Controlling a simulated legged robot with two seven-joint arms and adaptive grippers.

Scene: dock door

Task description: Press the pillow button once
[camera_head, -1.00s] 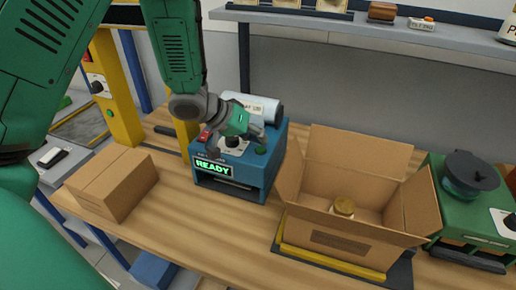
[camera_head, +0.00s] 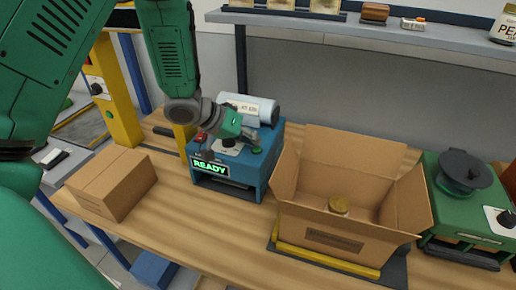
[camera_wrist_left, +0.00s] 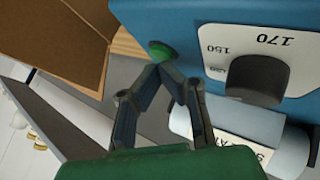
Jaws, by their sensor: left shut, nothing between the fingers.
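The blue machine (camera_head: 230,172) stands on the wooden bench with a lit green "READY" display on its front. A round green button (camera_head: 257,150) sits on its top right; in the left wrist view the green button (camera_wrist_left: 160,50) is partly covered by my fingertips. My left gripper (camera_head: 254,139) is over the machine's top, shut and empty. In the left wrist view its fingertips (camera_wrist_left: 172,70) meet right at the button's edge; I cannot tell whether they touch it. My right gripper is not in view.
A black dial (camera_wrist_left: 258,80) is beside the button, and a pale film roll (camera_head: 250,108) lies behind. An open carton (camera_head: 325,222) stands close on the right, a closed carton (camera_head: 112,182) on the left. A green machine (camera_head: 450,205) is at far right.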

